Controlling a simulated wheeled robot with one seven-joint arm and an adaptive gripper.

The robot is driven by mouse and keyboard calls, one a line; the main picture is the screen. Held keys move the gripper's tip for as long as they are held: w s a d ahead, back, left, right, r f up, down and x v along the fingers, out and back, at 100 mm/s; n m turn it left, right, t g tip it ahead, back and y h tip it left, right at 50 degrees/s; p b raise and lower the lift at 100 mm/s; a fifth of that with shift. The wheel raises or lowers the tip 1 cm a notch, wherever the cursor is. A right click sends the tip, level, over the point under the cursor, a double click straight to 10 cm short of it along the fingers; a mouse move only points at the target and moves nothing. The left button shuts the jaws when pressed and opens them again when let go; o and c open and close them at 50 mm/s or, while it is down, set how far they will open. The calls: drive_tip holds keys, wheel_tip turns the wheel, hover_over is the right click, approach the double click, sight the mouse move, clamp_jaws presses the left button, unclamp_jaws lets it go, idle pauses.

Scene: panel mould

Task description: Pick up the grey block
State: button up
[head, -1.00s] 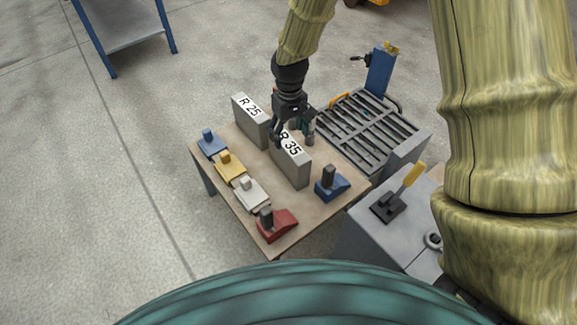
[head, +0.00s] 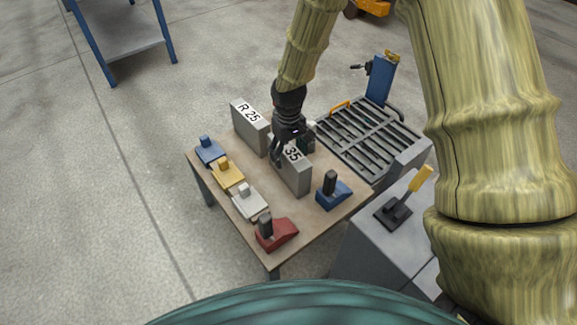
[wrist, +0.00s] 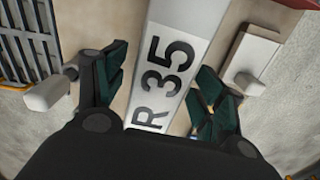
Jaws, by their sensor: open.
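Two grey upright blocks stand on the table, one marked R 35 (head: 294,180) and one marked R 25 (head: 249,127). My gripper (head: 291,152) is open above the R 35 block and hides part of its label in the head view. In the wrist view, the top of the R 35 block (wrist: 172,62) runs between the two open fingers of my gripper (wrist: 160,85), with space visible on both sides. A pale grey block with a knob (head: 249,203) lies at the table's left edge. I cannot tell whether the fingers touch the R 35 block.
The wooden table (head: 312,226) also holds blue (head: 209,151), yellow (head: 227,178) and red (head: 280,234) knobbed pieces, and a blue one (head: 335,192) right of R 35. A slatted grey rack (head: 365,137) and a grey cabinet with a yellow-handled lever (head: 405,200) stand to the right.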

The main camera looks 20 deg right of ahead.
wheel_tip(320, 180, down, 3)
drive_tip(key=shift+w+f+b, duration=0.15)
drive_tip(key=shift+b, duration=0.35)
drive_tip(key=shift+c, duration=0.4)
drive_tip(key=c, duration=1.3)
clamp_jaws()
